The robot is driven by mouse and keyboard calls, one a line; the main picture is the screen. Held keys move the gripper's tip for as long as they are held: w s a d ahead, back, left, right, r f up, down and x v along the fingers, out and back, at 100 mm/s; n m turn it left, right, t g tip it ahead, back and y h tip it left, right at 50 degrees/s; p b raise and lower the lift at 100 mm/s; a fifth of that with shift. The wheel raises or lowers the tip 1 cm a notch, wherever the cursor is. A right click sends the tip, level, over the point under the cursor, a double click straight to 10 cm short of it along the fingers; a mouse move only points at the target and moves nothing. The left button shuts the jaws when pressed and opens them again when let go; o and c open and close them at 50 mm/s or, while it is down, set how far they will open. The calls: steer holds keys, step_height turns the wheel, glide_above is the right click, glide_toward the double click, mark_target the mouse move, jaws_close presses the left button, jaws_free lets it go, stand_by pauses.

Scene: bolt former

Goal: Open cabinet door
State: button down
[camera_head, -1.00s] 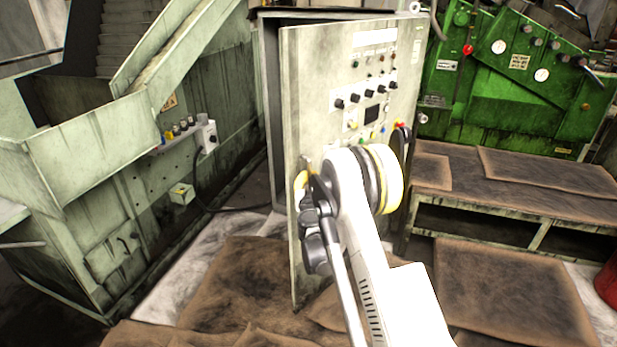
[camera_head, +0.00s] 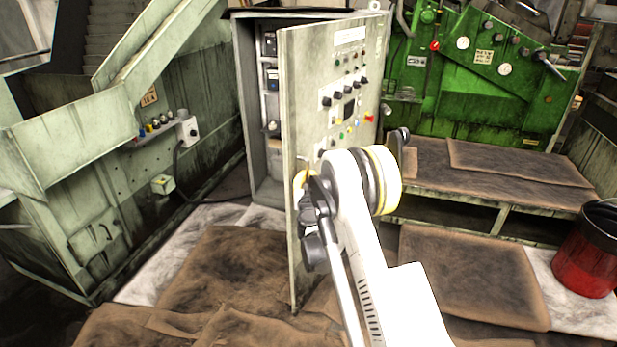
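The cabinet door (camera_head: 305,95) is a worn cream panel with rows of knobs and buttons, a small dark display and a red switch. It stands ajar. Through the gap on its left I see the inside of the grey-green cabinet (camera_head: 246,105), with dark electrical units. My gripper (camera_head: 303,185) is at the door's left edge, about halfway down, beside a small handle or latch (camera_head: 301,160). The fingers are mostly hidden by my own wrist, so I cannot tell whether they grip the handle.
A green-grey machine (camera_head: 90,190) stands at the left. A green machine (camera_head: 475,80) and a low bench (camera_head: 490,185) are behind at the right. A red bin (camera_head: 586,255) is at the far right. Brown mats (camera_head: 230,265) cover the floor before the door.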

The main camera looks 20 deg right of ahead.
steer(key=shift+a, duration=0.35)
steer(key=c, duration=1.5)
jaws_free()
steer(key=shift+a, duration=0.1)
steer(key=shift+o, duration=0.2)
steer(key=v, duration=0.7)
steer(key=shift+s, duration=0.3)
steer(key=shift+r, duration=0.1)
